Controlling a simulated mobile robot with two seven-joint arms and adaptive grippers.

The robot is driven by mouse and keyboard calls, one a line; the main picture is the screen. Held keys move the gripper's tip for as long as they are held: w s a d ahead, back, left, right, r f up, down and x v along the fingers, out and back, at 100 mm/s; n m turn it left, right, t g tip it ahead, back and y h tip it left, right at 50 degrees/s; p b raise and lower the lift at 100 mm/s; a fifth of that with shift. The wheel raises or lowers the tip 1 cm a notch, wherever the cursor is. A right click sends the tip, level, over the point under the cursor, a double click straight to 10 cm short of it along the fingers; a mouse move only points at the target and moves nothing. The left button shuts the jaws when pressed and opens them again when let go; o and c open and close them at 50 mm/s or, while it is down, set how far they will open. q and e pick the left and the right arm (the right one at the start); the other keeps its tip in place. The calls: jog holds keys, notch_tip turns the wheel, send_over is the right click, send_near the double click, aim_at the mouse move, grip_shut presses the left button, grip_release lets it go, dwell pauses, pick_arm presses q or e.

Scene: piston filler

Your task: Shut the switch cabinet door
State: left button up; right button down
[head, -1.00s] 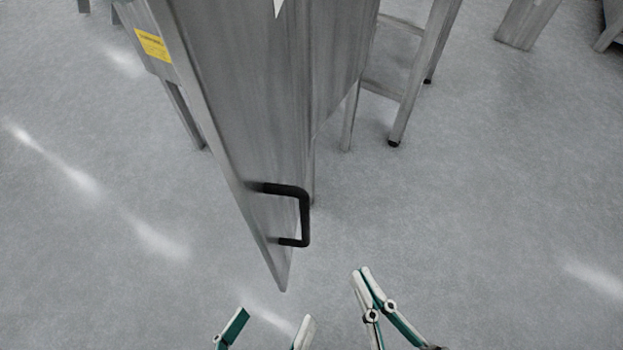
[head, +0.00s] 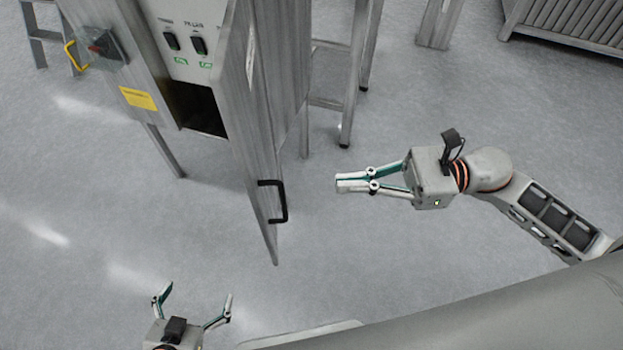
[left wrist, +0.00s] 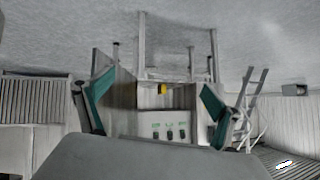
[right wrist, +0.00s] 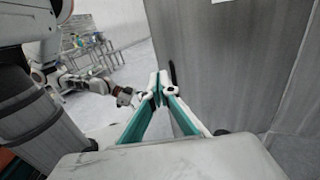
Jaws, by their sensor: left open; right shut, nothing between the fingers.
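The switch cabinet door (head: 262,130) stands open, swung out toward me, seen nearly edge-on in the head view. Its black bar handle (head: 284,203) is on the right face, near the end closest to me. The cabinet's front panel (head: 187,45) with switches shows left of the door. My right gripper (head: 338,184) is shut and empty, right of the handle and apart from it. In the right wrist view the door (right wrist: 225,60) fills the right side, beyond the fingers. My left gripper (head: 195,291) is open and empty, below and left of the door's near end.
A red rotary switch (head: 103,43) with a yellow bar and a yellow label (head: 138,98) are on the cabinet's left part. A dark opening (head: 197,107) lies below the switches. Stand legs (head: 345,120) are behind the door. The floor left of the door is clear.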

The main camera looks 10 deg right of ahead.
aim_at(255, 188)
jog(key=a, duration=0.4)
jog(key=w+a+p, duration=0.1)
jog(key=a, duration=0.3)
jog(key=a+p, duration=0.1)
jog(key=a, duration=0.3)
jog(key=shift+w+a+r, duration=0.1)
jog(key=shift+w+a, duration=0.1)
jog(key=shift+w, duration=0.15)
jog(key=shift+a, duration=0.3)
jog(key=shift+w+a, duration=0.1)
